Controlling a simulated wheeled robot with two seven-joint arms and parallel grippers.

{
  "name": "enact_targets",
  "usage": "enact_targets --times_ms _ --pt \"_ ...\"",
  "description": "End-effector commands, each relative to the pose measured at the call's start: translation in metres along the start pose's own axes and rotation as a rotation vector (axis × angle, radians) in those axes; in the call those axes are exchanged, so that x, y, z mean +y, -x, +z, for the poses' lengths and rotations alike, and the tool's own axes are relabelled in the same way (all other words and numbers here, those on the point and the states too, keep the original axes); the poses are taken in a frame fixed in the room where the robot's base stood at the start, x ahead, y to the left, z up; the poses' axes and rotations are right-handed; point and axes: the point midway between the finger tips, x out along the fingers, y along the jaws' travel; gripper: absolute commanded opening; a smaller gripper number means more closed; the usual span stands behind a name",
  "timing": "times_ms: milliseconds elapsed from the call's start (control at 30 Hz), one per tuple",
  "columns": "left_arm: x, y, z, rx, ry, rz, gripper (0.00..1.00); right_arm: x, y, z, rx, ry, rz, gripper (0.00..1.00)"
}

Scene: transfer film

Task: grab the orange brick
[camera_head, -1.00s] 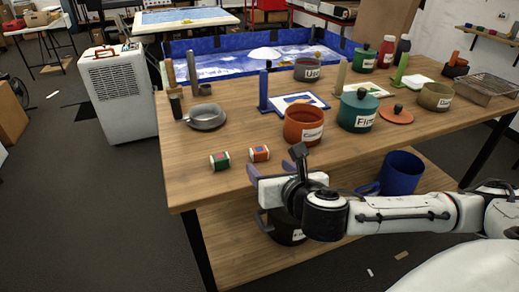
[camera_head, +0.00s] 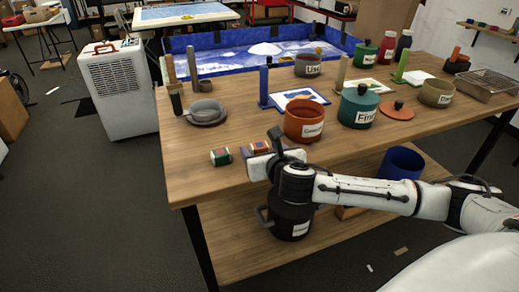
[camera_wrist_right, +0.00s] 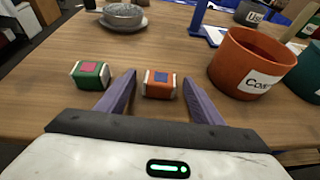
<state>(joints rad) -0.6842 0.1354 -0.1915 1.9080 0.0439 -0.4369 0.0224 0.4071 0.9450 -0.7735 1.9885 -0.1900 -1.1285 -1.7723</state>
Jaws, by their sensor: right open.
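The orange brick (camera_wrist_right: 160,85) lies on the wooden table, orange and white with a blue patch on top. In the head view the orange brick (camera_head: 258,147) is partly hidden behind my right gripper (camera_head: 264,146). In the right wrist view my right gripper (camera_wrist_right: 160,95) is open, its two purple fingers on either side of the brick with gaps between. The brick sits between the fingers. My left gripper is not in view.
A green brick (camera_wrist_right: 91,75) lies just left of the left finger. An orange pot (camera_wrist_right: 250,65) stands close to the right finger. A grey bowl (camera_head: 205,112) is further back. The table's (camera_head: 215,186) front left is clear.

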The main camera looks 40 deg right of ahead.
Motion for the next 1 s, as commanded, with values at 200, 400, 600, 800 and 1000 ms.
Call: enact_targets --times_ms 200,400,600,800,1000 --pt "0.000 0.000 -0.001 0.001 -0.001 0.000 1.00 0.000 0.000 0.000 0.000 0.000 0.001 0.53" --pt "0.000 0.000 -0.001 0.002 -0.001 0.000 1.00 0.000 0.000 0.000 0.000 -0.001 0.000 0.19" --pt "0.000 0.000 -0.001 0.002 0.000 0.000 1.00 0.000 0.001 0.000 0.000 -0.001 0.001 0.17" --pt "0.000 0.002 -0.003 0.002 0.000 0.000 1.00 0.000 0.007 0.017 -0.004 -0.003 0.001 0.17" --pt "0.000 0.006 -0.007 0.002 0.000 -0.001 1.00 0.000 0.023 0.055 -0.005 -0.003 0.002 0.17"
